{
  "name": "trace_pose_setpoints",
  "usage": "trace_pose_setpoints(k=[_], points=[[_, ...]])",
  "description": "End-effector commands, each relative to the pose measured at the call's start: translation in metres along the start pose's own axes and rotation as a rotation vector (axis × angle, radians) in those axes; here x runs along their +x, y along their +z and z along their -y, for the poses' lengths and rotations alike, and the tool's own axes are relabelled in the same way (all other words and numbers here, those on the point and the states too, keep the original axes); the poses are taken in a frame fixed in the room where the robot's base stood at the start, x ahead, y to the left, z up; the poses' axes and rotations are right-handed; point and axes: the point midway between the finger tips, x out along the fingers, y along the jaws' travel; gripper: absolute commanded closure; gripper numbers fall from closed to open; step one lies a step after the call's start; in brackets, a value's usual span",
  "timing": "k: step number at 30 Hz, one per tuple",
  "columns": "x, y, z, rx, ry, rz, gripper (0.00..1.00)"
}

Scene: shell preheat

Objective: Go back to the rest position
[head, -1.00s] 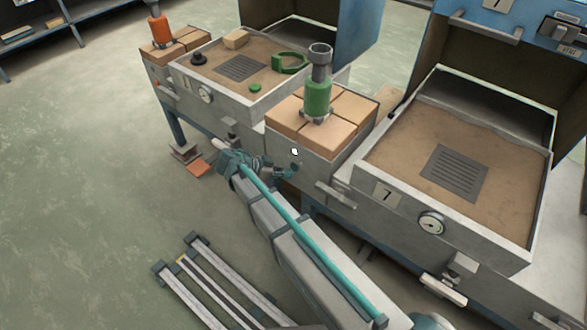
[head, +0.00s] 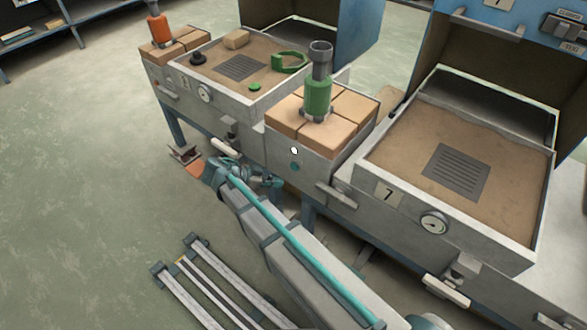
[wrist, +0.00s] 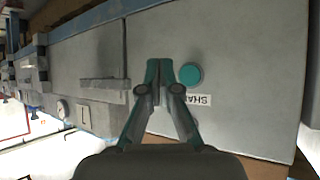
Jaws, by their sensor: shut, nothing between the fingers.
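My gripper (head: 272,183) is in front of the grey front panel of the middle stand, low and left of a round teal button (head: 295,167). In the wrist view the two fingers of my gripper (wrist: 159,64) are closed together with nothing between them. The teal button (wrist: 190,75) shows just to the right of the fingertips, apart from them in the picture. A white label (wrist: 198,100) beside it reads upside down and is partly hidden by a finger. My arm stretches from the lower right of the head view.
The middle stand carries tan bricks and a green cylinder (head: 318,95). Sand-filled boxes stand at left (head: 207,80) and right (head: 400,150), with handles (head: 337,196) jutting out. A metal frame (head: 215,285) lies on the floor, lower left. Open floor (head: 80,190) lies left.

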Motion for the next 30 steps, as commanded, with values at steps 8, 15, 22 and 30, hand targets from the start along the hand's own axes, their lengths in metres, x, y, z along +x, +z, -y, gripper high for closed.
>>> trace_pose_setpoints(k=[8, 15, 22, 30], points=[[0.0, 0.0, 0.0, 0.0, 0.0, 0.0, 1.0], [0.0, 0.0, 0.0, 0.0, 0.0, 0.0, 1.0], [0.0, 0.0, 0.001, -0.052, -0.002, 0.0, 1.0], [0.001, 0.027, -0.004, -0.515, -0.069, 0.12, 1.0]])
